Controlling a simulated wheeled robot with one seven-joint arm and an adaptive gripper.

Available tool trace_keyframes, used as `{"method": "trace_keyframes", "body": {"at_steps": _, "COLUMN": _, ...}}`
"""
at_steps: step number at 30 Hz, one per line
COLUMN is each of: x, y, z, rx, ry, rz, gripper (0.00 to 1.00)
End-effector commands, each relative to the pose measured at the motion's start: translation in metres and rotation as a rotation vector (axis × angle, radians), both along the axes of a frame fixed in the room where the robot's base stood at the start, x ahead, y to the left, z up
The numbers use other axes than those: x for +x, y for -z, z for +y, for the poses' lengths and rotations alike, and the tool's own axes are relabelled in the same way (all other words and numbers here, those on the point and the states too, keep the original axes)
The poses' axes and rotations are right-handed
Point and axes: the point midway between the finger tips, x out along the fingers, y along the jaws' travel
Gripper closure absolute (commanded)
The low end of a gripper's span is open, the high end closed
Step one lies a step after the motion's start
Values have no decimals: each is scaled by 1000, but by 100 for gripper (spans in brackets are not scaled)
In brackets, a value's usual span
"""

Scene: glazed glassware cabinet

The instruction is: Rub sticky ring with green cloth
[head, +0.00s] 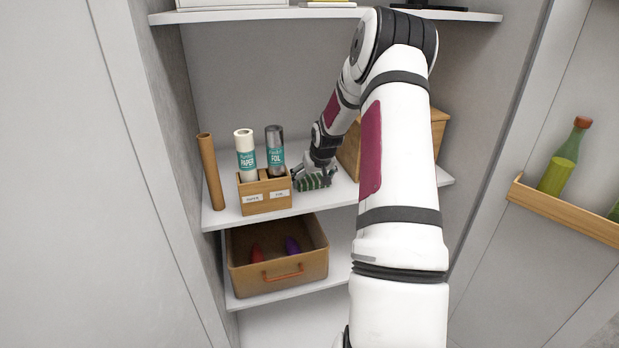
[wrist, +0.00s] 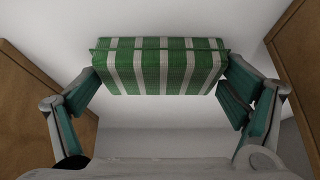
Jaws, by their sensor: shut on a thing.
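My gripper (head: 314,177) is over the middle shelf, just right of the wooden roll holder. It is shut on a folded green cloth (head: 313,183) with white stripes. In the wrist view the green cloth (wrist: 160,66) spans between the two fingers of my gripper (wrist: 160,82). The cloth is at the white shelf surface; whether it touches it I cannot tell. No sticky ring shows in either view; the cloth and gripper may hide it.
The wooden holder (head: 266,195) carries a paper roll (head: 245,155) and a foil roll (head: 275,150). A brown tube (head: 210,170) stands at its left. A wooden box (head: 437,130) stands behind my arm. A bin (head: 278,265) sits on the shelf below. A door rack (head: 560,208) holds bottles at right.

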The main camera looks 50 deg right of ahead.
Motion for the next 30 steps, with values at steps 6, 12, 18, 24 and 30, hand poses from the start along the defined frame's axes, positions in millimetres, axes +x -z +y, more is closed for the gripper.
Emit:
{"method": "trace_keyframes", "body": {"at_steps": 6, "x": -4, "y": 0, "z": -6, "rx": -1, "ry": 3, "rz": 2, "gripper": 31}}
{"method": "trace_keyframes", "body": {"at_steps": 12, "x": -5, "y": -2, "z": -7, "rx": -2, "ry": 5, "rz": 1, "gripper": 31}}
{"method": "trace_keyframes", "body": {"at_steps": 18, "x": -5, "y": -16, "z": -7, "rx": -3, "ry": 4, "rz": 1, "gripper": 31}}
{"method": "trace_keyframes", "body": {"at_steps": 24, "x": -5, "y": -35, "z": -7, "rx": -4, "ry": 4, "rz": -1, "gripper": 31}}
{"method": "trace_keyframes", "body": {"at_steps": 30, "x": -5, "y": -53, "z": -7, "rx": -5, "ry": 5, "rz": 0, "gripper": 31}}
